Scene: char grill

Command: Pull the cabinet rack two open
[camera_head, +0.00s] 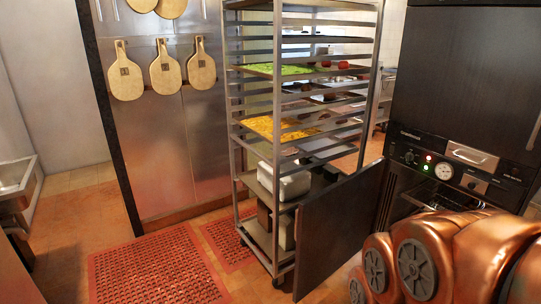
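A tall metal rack (234,160) on casters stands in the middle, its shelves holding trays of food and, lower down, containers. A black cabinet-like appliance (405,108) with a dial, knobs, lit lamps and a metal handle (472,154) stands at the right. A flat dark panel (338,232) stands upright at the rack's lower right and reaches back toward the appliance. It looks like an open door, but I cannot tell which body it belongs to. I cannot tell which part is rack two. My copper-coloured arm fills the lower right; my gripper is out of view.
Red perforated mats (150,272) lie on the tiled floor left of the rack. Wooden paddles (163,70) hang on the metal wall panel behind. A metal basin-like fixture (18,178) is at the left edge. My arm covers the appliance's lower front.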

